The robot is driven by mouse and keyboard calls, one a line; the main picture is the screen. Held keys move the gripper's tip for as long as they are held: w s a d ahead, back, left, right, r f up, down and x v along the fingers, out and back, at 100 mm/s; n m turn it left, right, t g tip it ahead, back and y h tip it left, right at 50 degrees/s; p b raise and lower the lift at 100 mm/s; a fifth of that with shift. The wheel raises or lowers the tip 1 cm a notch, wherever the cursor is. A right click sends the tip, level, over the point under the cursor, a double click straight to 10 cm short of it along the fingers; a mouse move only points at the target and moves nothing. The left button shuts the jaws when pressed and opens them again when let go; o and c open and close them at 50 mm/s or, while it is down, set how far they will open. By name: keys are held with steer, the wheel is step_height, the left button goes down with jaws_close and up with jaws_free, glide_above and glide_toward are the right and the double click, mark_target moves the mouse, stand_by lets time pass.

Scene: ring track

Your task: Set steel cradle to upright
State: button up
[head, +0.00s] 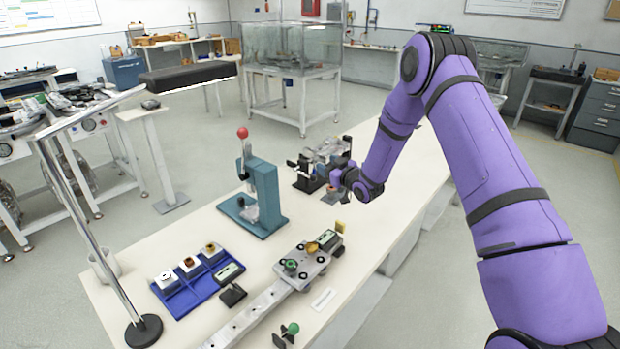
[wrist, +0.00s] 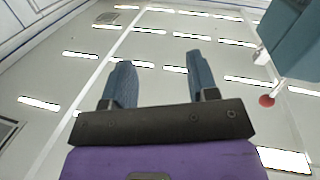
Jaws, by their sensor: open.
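A steel assembly (head: 326,150) on dark bases stands on the white table beyond the teal press, partly hidden by my gripper and arm. It looks like the steel cradle, but its tilt is too small and covered to tell. My gripper (head: 335,178) is just in front of it in the head view, its fingers hard to make out there. In the wrist view my gripper (wrist: 158,70) has two blue-grey fingers spread wide with nothing between them. The wrist camera faces the ceiling lights, so the cradle does not show there.
The teal press (head: 264,190) with a red knob stands left of my gripper; it also shows in the wrist view (wrist: 300,45). A steel plate (head: 305,264) on a rail and a blue tray (head: 180,302) lie nearer. A lamp-like stand (head: 85,220) rises at left.

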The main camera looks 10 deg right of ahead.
steer(key=f, duration=0.1)
glide_toward(316, 179)
steer(key=x, duration=1.1)
steer(key=shift+w+a+f, duration=0.1)
steer(key=shift+w+a, duration=0.05)
jaws_close()
